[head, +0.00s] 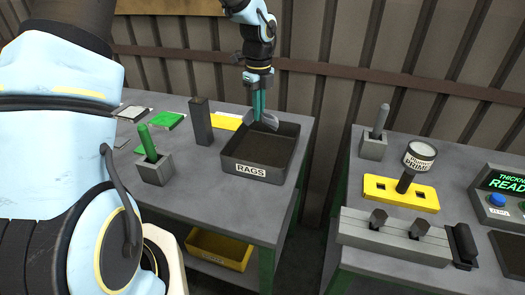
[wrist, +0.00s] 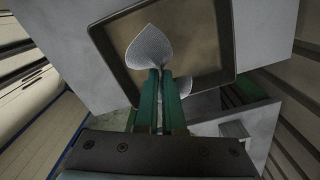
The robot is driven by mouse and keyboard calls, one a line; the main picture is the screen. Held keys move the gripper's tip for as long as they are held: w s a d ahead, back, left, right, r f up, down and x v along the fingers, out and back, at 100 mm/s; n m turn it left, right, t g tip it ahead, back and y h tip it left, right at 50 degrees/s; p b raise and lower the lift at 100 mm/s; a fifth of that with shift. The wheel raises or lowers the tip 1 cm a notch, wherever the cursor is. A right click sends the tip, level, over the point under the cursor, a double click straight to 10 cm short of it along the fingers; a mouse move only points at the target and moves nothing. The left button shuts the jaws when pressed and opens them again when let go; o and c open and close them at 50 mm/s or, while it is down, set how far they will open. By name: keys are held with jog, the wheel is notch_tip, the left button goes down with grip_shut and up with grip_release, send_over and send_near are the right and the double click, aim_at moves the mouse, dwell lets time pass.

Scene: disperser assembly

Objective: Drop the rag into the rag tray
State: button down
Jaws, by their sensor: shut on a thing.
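The rag tray (head: 252,179) is a dark open box labelled RAGS near the right end of the left table. In the wrist view the tray (wrist: 228,83) lies beneath my fingers. The rag (head: 268,120) is light grey and hangs from my gripper (head: 258,108) over the back part of the tray. The rag also shows in the wrist view (wrist: 154,48), spreading on both sides of the fingertips. My gripper's teal fingers point down and are shut on the rag. I cannot tell whether the rag's lower edge touches the tray.
A green-handled tool in a grey holder (head: 153,167) stands left of the tray. A dark upright block (head: 200,121) and a yellow plate (head: 228,121) are behind it. A gap separates the right table (head: 390,225). A yellow bin (head: 217,249) sits below.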

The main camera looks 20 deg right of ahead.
notch_tip(320, 180, down, 5)
jog(key=b, duration=0.3)
jog(key=shift+b, duration=0.3)
jog(key=shift+r, duration=0.1)
jog(key=c, duration=0.9)
grip_release()
jog(key=shift+c, duration=0.2)
jog(key=shift+o, duration=0.3)
jog(key=o, duration=0.5)
jog(key=shift+o, duration=0.5)
jog(key=shift+o, duration=1.4)
